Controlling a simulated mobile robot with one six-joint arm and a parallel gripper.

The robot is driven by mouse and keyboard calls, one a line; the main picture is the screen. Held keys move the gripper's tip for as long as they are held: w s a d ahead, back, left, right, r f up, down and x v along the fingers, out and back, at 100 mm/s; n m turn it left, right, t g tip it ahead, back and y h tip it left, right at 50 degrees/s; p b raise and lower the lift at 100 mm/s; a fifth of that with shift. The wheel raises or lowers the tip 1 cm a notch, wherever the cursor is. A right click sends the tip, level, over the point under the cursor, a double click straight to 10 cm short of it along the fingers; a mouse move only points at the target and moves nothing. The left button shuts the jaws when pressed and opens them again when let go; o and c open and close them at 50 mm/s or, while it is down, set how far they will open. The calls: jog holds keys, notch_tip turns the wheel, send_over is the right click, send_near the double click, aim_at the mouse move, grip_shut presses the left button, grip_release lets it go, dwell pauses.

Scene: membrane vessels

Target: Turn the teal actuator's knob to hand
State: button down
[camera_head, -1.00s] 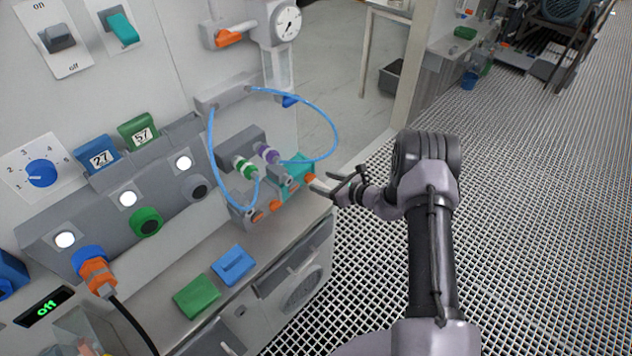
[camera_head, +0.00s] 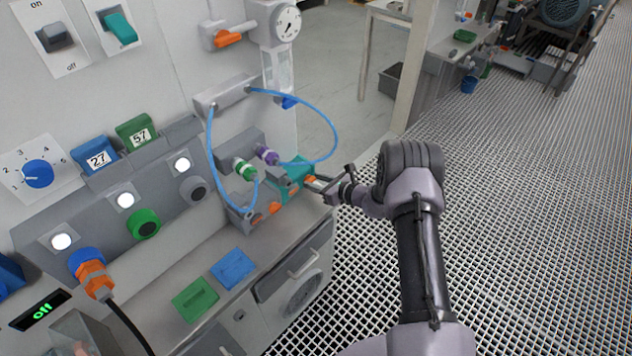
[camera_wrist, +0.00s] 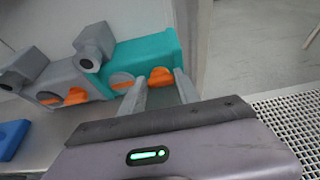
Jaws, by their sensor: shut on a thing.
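The teal actuator (camera_head: 292,184) stands at the right end of the bench, beside a grey actuator (camera_head: 240,214). In the wrist view the teal actuator (camera_wrist: 146,55) has an orange knob (camera_wrist: 161,76) on its front face, with a grey disc marked in orange to the knob's left. My gripper (camera_head: 316,184) reaches the teal actuator from the right. In the wrist view the fingers of my gripper (camera_wrist: 160,90) point at the orange knob, one on each side, shut on it. The fingertips partly cover the knob's edges, and its exact setting is hard to read.
The grey actuator (camera_wrist: 65,82) with its own orange knob is close on the left. Blue tubing (camera_head: 334,130) loops above the actuators. A green block (camera_head: 194,299) and a blue block (camera_head: 233,268) lie on the bench. Open grating floor (camera_head: 500,200) is to the right.

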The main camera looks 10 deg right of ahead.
jog(key=shift+f, duration=0.1)
jog(key=n+b, duration=0.1)
jog(key=n+t+h+b, duration=0.1)
jog(key=b, duration=0.1)
jog(key=shift+s+a+f, duration=0.15)
jog(key=shift+a+f, duration=0.05)
jog(key=shift+a, duration=0.05)
jog(key=n+b, duration=0.1)
jog(key=b, duration=0.1)
jog(key=n+t+h+b, duration=0.1)
jog(key=b, duration=0.1)
jog(key=shift+s+a+f+n, duration=0.15)
jog(key=shift+f+n, duration=0.05)
jog(key=shift+n, duration=0.2)
jog(key=n+t+h+b, duration=0.1)
jog(key=n+b, duration=0.1)
jog(key=b, duration=0.2)
jog(key=shift+s+a+t+b, duration=0.1)
jog(key=shift+a+t+b, duration=0.05)
jog(key=shift+t+b, duration=0.15)
jog(key=shift+n+t+b, duration=0.3)
jog(key=shift+n+b, duration=0.3)
jog(key=shift+r, duration=0.1)
jog(key=c, duration=0.9)
grip_release()
